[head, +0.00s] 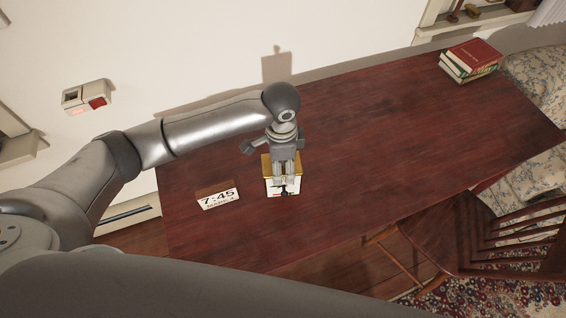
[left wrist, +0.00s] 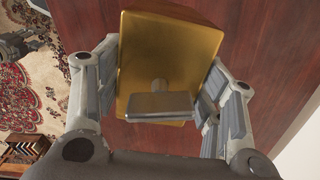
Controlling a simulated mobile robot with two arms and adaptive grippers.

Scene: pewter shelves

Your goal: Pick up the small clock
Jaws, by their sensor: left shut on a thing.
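The small clock is a gold box with a white face (head: 271,188) showing dark hands, near the front left of the dark red table. My left gripper (head: 286,178) comes down over it with a finger on either side, shut on it. In the left wrist view the gold back of the clock (left wrist: 170,50) fills the space between the fingers, with a grey stand-like piece (left wrist: 160,104) on it. The fingers partly hide the clock in the head view. I cannot tell whether it touches the table.
A digital clock reading 7:45 (head: 218,199) stands just left of the small clock. Several books (head: 470,61) are stacked at the table's far right. A wooden chair (head: 480,238) stands at the front right. The tabletop's middle (head: 390,125) is clear. A grey mechanical part (left wrist: 14,46) shows in the wrist view.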

